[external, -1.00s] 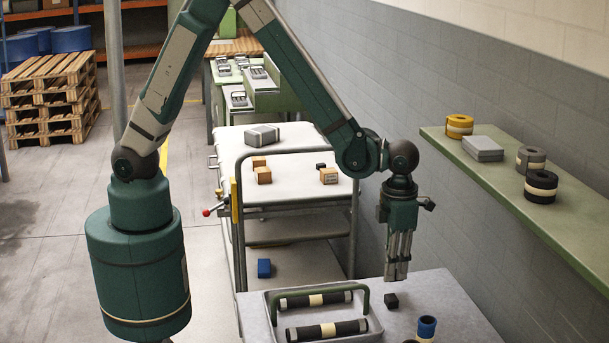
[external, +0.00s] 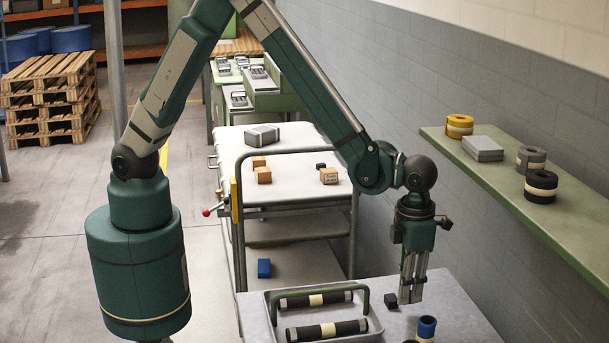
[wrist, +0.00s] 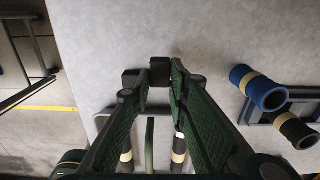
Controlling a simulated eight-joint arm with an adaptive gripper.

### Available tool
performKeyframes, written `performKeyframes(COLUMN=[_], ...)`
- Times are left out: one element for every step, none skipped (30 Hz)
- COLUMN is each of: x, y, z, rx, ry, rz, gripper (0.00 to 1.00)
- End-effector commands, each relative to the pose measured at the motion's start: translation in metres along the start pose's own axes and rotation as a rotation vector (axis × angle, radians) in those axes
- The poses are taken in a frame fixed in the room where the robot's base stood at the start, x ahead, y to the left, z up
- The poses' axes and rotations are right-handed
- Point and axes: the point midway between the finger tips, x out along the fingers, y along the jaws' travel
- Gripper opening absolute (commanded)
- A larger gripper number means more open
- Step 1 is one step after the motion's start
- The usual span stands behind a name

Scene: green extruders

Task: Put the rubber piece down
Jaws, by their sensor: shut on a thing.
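My gripper (external: 411,301) points down, low over the grey table near its back edge. In the wrist view its fingers (wrist: 155,85) are closed around a small dark block, the rubber piece (wrist: 160,70). In the external view the fingers mostly hide this piece, and I cannot tell whether it touches the table. A similar small black block (external: 391,300) stands on the table just left of the fingertips. A dark block also shows beside the left finger in the wrist view (wrist: 131,79).
A grey tray (external: 377,326) with a green handle and two dark rollers is left of the gripper. A blue roll (external: 426,327) stands to the front right, with a dark roll (wrist: 296,130) beside it. A green wall shelf (external: 500,180) is at right.

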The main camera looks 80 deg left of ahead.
Motion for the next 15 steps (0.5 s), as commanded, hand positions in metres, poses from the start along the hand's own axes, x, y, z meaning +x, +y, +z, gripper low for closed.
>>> performKeyframes(x=[0.000,0.000,0.000,0.000,0.000,0.000,0.000,0.000,0.000,0.000,0.000,0.000,0.000,0.000,0.000], y=[-0.011,-0.016,-0.024,-0.029,-0.034,-0.040,-0.044,-0.048,-0.052,-0.055,-0.057,-0.059,-0.060,-0.061,-0.061], z=[0.000,0.000,0.000,0.000,0.001,0.000,0.000,0.000,0.000,0.000,0.000,0.000,0.001,0.001,0.001], rx=[0.002,0.003,0.003,0.003,0.002,0.002,0.002,0.002,0.002,0.001,0.001,0.000,0.000,0.000,0.000], ry=[0.000,0.000,0.000,0.000,0.000,0.000,0.000,0.000,0.000,0.000,0.000,0.000,0.000,0.000,0.000], rz=[0.000,0.000,0.000,0.000,0.000,0.000,0.000,0.000,0.000,0.000,0.000,0.000,0.000,0.000,0.000], gripper=[0.08,0.08,0.08,0.08,0.08,0.08,0.08,0.08,0.08,0.08,0.08,0.08,0.08,0.08,0.08])
